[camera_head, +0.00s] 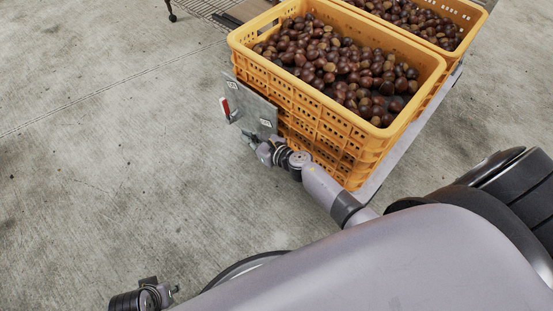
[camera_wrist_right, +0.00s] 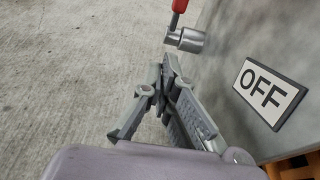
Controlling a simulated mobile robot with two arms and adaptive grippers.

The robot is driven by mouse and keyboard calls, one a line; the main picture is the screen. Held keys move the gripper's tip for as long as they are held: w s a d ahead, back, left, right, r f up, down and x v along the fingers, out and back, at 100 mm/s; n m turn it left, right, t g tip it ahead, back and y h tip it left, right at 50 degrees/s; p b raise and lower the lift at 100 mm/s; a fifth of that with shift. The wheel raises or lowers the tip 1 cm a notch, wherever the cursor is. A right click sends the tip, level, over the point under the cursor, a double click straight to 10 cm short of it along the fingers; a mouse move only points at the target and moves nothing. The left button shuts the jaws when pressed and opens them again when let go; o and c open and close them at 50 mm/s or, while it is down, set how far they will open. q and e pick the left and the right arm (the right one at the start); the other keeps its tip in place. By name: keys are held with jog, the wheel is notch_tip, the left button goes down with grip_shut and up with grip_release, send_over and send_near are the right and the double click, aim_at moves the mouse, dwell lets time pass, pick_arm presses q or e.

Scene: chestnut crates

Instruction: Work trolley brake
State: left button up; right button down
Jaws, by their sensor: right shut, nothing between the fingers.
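The brake is a grey metal plate (camera_head: 252,106) on the near left side of the trolley's crate stack, with a red-handled lever (camera_head: 225,108). In the head view the red handle points up. In the right wrist view the lower part of the red handle (camera_wrist_right: 180,5) rises from a metal hub (camera_wrist_right: 186,40). A label reading OFF (camera_wrist_right: 270,92) is on the plate. My right gripper (camera_head: 248,137) is shut and empty, just below the hub; its fingers (camera_wrist_right: 168,72) look close to it, contact unclear. Part of my left gripper (camera_head: 160,291) shows at the bottom left, its fingers unclear.
Yellow crates (camera_head: 325,125) full of chestnuts stand stacked on the trolley (camera_head: 385,168), with another crate (camera_head: 462,12) behind. A wire rack (camera_head: 205,8) with a caster is at the top. The concrete floor (camera_head: 100,130) to the left is clear.

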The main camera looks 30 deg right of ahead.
notch_tip(320, 180, down, 5)
jog(key=s+t+b, duration=0.1)
jog(key=s+b, duration=0.1)
jog(key=b, duration=0.5)
jog(key=s+d+r+m+p, duration=0.1)
jog(key=s+d+r+p, duration=0.1)
jog(key=s, duration=0.7)
jog(key=shift+d+r+p, duration=0.15)
jog(key=shift+d+p, duration=0.75)
jog(key=shift+d, duration=0.2)
jog(key=shift+s, duration=0.1)
